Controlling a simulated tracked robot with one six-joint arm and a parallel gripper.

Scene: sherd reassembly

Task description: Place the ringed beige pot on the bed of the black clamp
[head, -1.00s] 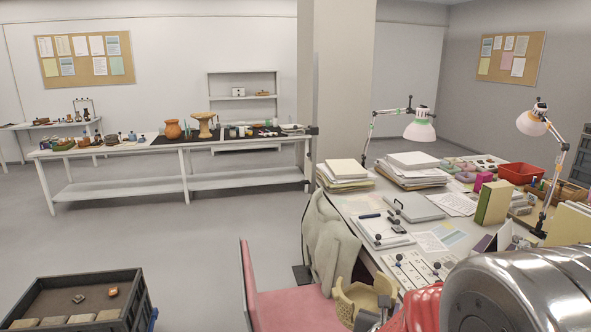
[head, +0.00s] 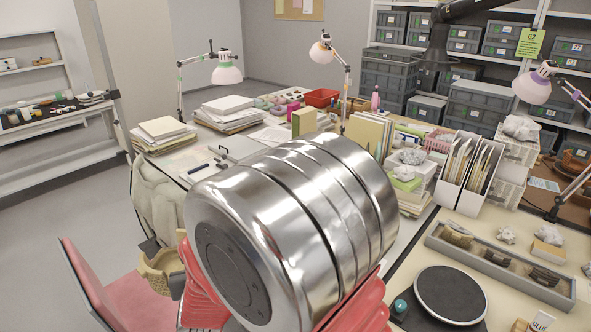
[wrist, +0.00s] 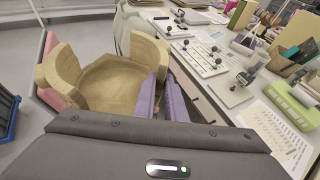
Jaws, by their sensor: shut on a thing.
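The beige pot (wrist: 108,88) is a broken bowl-like vessel with tall wall pieces and wide gaps. It fills the left middle of the wrist view, its inside facing the camera. My gripper (wrist: 163,84) has lavender fingers shut on the pot's right-hand wall. In the head view only part of the pot (head: 157,274) shows, left of my large metal arm link, which hides the gripper. Several small devices with black knobs stand on the desk to the right in the wrist view; one is on a grey plate (wrist: 238,84). I cannot tell which is the black clamp.
A white board (wrist: 203,58) with knobs and a green tray (wrist: 292,107) lie on the desk. A pink chair (head: 88,287) and a draped coat (head: 156,207) are by the desk's left edge. Lamps, paper stacks and a round black turntable (head: 450,294) crowd the desk.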

